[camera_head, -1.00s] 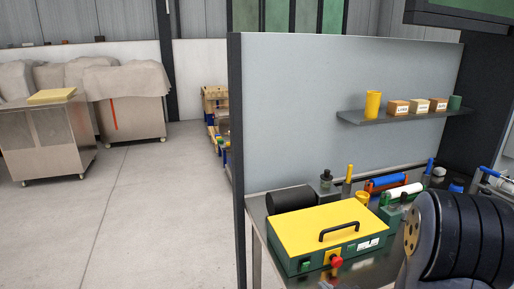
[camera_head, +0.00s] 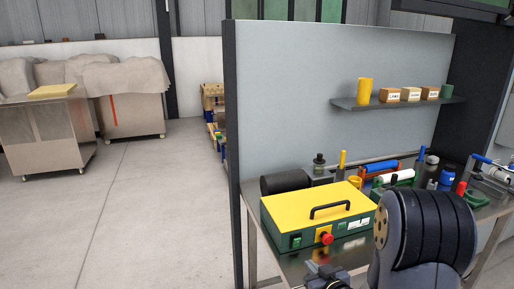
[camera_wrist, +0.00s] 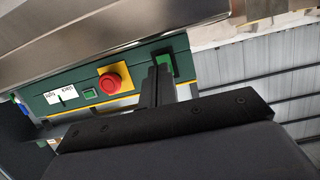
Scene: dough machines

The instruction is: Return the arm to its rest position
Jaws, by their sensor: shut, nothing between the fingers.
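My gripper (camera_wrist: 160,84) shows in the wrist view as dark, narrow fingers held together, with nothing between them. Behind the fingers is the green front of a machine box (camera_wrist: 65,101) with a red button (camera_wrist: 110,82) on a yellow plate and green buttons. This view is tilted, and I cannot tell the gap between fingers and box. In the head view my dark arm stands at the lower right, in front of the bench. The yellow-topped green box (camera_head: 290,212) sits on the bench to its left, with a black handle on top.
The metal bench (camera_head: 298,264) also carries a black cylinder (camera_head: 285,182), rollers, bottles and small tools. A shelf (camera_head: 392,103) above holds a yellow cup (camera_head: 364,91), small boxes and a green cup. Covered carts (camera_head: 135,115) stand at the far left. The floor at left is clear.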

